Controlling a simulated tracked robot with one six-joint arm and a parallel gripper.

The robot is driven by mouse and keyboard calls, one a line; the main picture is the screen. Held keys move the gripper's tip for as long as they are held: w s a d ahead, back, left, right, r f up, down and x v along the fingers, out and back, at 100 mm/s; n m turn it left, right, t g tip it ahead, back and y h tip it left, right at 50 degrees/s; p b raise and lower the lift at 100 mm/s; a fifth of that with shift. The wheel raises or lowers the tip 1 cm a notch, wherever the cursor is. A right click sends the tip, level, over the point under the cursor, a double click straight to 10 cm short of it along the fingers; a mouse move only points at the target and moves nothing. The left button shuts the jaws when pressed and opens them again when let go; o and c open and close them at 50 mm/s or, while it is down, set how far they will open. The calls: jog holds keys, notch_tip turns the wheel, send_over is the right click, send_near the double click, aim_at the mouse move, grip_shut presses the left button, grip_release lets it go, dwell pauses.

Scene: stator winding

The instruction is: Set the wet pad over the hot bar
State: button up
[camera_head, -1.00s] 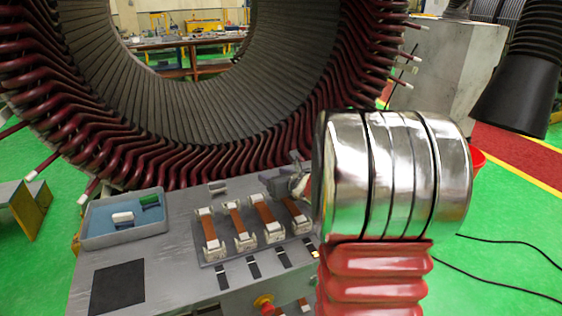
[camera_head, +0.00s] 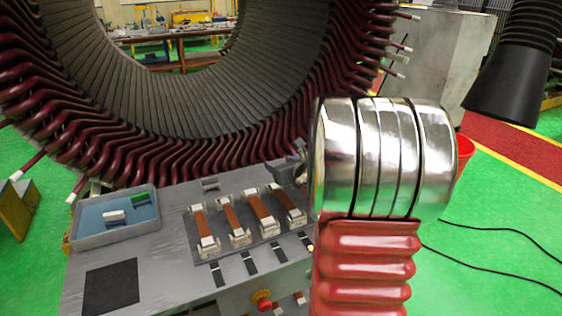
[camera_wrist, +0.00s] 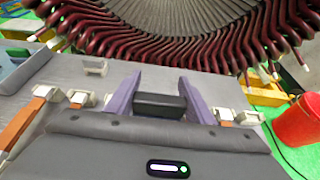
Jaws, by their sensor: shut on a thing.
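My gripper (camera_wrist: 158,103) has two purple fingers shut on a dark block (camera_wrist: 160,105), which may be the wet pad. In the wrist view it is held in front of the row of bars and partly hides them. Several copper bars (camera_head: 262,212) with pale end blocks lie on a grey plate on the bench. Bar ends show on both sides of my gripper in the wrist view. A small yellow light (camera_head: 310,248) shows by the rightmost bar. I cannot tell which bar is hot.
A blue-lined tray (camera_head: 88,238) at the bench's left holds a white and a green piece. A black mat (camera_head: 110,287) lies in front of it. A red knob (camera_head: 263,301) is on the bench front. The large stator (camera_head: 200,130) stands behind. A red bucket (camera_wrist: 300,122) is at right.

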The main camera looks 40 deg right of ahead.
aim_at(281, 195)
jog(key=shift+f, duration=4.5)
jog(key=o, duration=1.5)
jog(key=shift+s, duration=0.1)
jog(key=v, duration=1.3)
jog(key=shift+s, duration=0.35)
